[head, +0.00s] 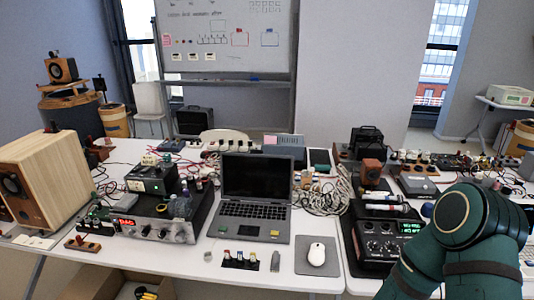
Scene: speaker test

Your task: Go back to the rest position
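The task names no object, only the rest position. In the head view a dark green arm of mine, with a bent joint, fills the lower right corner and covers part of the table there. Its gripper does not show. No part of my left gripper shows either.
A white table (205,270) carries an open laptop (258,190), a wooden speaker (55,165) at left, a mouse (317,254) on a grey pad (301,262), a silver-fronted amplifier (150,230) and a black device (372,255) beside my arm. Tangled cables (320,195) lie behind.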

